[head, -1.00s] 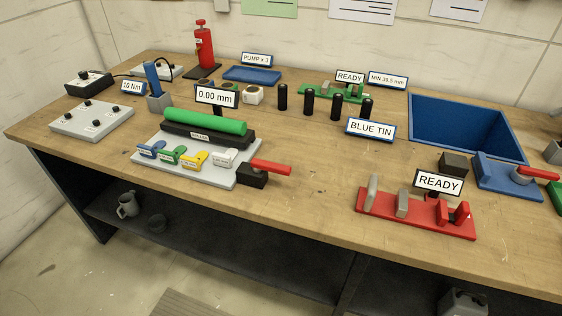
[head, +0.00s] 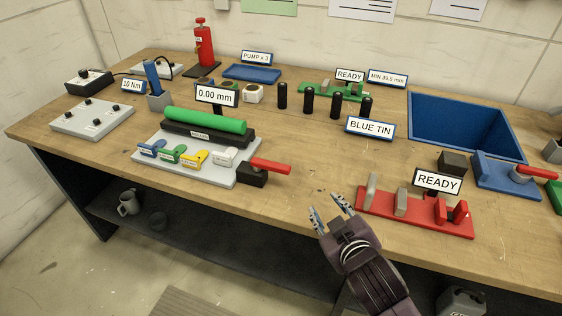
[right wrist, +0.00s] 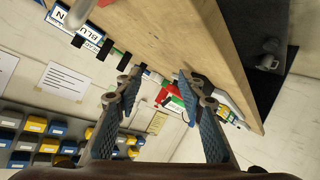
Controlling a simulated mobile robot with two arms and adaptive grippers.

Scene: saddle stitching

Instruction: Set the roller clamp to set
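A green roller (head: 205,121) lies on a black cradle (head: 190,133) on a grey plate at the left middle of the bench. A black block with a red lever (head: 270,166) sits at the plate's right end; I take it as the roller clamp. The lever points right, nearly flat. My right gripper (head: 329,210) is open and empty over the bench's front edge, right of and nearer than the lever, apart from it. Its two spread fingers also show in the right wrist view (right wrist: 160,86), with the bench tilted beyond. My left gripper is not in view.
Several coloured levers, including a yellow one (head: 194,159), line the plate's front. A 0.00 mm sign (head: 216,96) stands behind the roller. A red fixture (head: 415,217) with a READY sign (head: 438,181) lies right of my gripper. Bare wood lies between lever and fixture.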

